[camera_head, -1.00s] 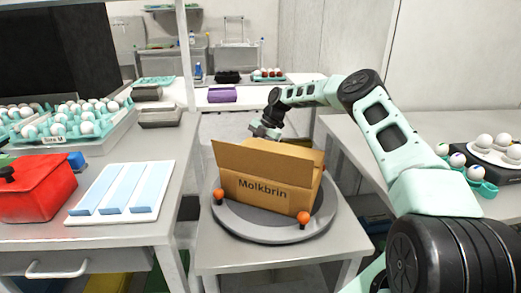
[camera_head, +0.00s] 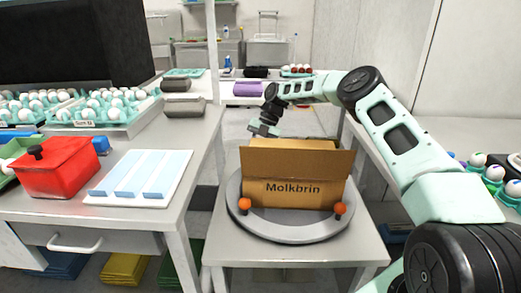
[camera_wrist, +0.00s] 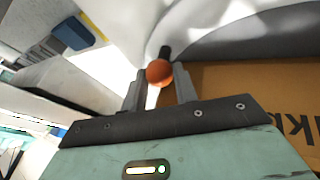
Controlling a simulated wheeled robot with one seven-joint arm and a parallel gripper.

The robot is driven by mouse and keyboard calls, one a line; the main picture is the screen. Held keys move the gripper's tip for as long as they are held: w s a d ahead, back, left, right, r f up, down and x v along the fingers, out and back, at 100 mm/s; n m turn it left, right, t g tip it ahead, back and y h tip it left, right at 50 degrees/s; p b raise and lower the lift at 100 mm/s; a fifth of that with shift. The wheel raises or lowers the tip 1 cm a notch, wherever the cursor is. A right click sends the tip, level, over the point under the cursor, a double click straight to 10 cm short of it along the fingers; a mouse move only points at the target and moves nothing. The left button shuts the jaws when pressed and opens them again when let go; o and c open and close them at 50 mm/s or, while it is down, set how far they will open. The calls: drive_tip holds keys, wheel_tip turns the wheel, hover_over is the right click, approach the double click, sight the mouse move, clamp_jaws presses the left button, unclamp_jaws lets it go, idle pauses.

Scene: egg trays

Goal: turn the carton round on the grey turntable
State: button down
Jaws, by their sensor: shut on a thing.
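The brown carton (camera_head: 291,193), marked "Molkbrin", stands upright with a flap raised on the round grey turntable (camera_head: 292,232). Its printed front faces the head camera. Two orange knobs, left (camera_head: 245,204) and right (camera_head: 341,208), stand on the near rim. My gripper (camera_head: 265,129) is behind the carton's left side, at the far side of the turntable. In the wrist view my gripper's fingers stand on either side of another orange knob (camera_wrist: 159,73) and are shut on it. The carton's side with upside-down print (camera_wrist: 285,110) is at the right there.
A left table holds a red pot (camera_head: 58,168), a white board with blue strips (camera_head: 140,178) and egg trays (camera_head: 115,115). A right table holds more eggs. My arm spans the right side. The small table's front strip (camera_head: 290,252) is bare.

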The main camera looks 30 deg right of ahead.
drive_tip(key=shift+s+a+n, duration=0.1)
drive_tip(key=shift+a+n, duration=0.2)
drive_tip(key=shift+a, duration=0.15)
drive_tip(key=c, duration=1.1)
unclamp_jaws()
drive_tip(key=p+v, duration=0.3)
drive_tip(key=v, duration=0.5)
drive_tip(key=p+v, duration=0.4)
drive_tip(key=v, duration=0.5)
drive_tip(key=shift+w+a+r, duration=0.1)
drive_tip(key=shift+w+r, duration=0.15)
